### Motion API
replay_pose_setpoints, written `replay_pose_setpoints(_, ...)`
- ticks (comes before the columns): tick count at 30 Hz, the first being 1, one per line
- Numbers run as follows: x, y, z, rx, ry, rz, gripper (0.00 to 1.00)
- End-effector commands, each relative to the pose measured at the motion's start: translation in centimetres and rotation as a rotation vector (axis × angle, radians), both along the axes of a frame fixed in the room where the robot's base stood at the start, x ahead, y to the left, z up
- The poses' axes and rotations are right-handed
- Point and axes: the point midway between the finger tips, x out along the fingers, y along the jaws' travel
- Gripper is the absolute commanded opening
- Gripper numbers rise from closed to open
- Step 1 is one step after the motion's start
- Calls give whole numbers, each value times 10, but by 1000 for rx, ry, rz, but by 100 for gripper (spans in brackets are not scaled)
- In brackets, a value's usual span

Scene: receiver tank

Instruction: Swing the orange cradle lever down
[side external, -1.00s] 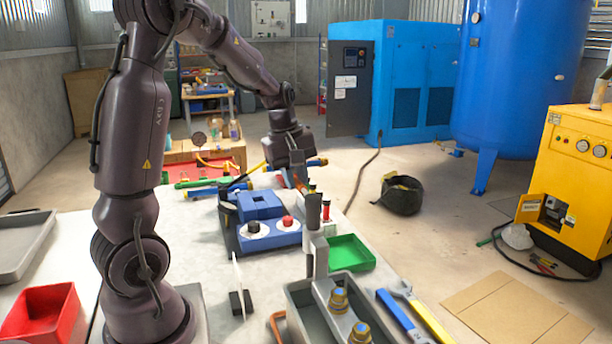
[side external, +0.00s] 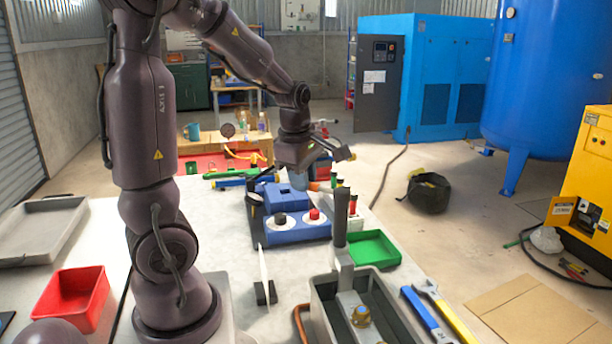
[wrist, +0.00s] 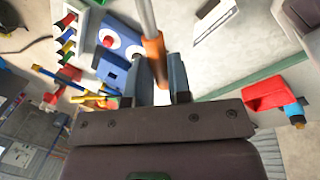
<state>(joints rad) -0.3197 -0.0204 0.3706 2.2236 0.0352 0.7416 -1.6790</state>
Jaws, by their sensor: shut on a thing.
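The orange lever (wrist: 155,58) shows in the wrist view between my fingers, with a grey rod running up from it to the top edge. My gripper (wrist: 160,80) is shut on the orange part. In the side view my gripper (side external: 300,184) points down just behind the blue block with the dials (side external: 296,224). A small orange piece (side external: 314,186) shows beside its fingertips there. The lever's pivot and cradle are hidden or cannot be made out, so its exact angle is unclear.
A green tray (side external: 374,249) and a grey bin (side external: 325,290) with a brass fitting stand in front. A dark upright post (side external: 341,215) rises between the bin and the blue block. A red bin (side external: 72,296) is at the left. Bare bench lies left of the blue block.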

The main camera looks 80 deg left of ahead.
Motion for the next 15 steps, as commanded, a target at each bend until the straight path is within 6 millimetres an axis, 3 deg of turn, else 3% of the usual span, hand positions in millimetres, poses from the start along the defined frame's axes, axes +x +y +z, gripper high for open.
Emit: replay_pose_setpoints(15, -2, -2, 1, -3, 0, 30, 0)
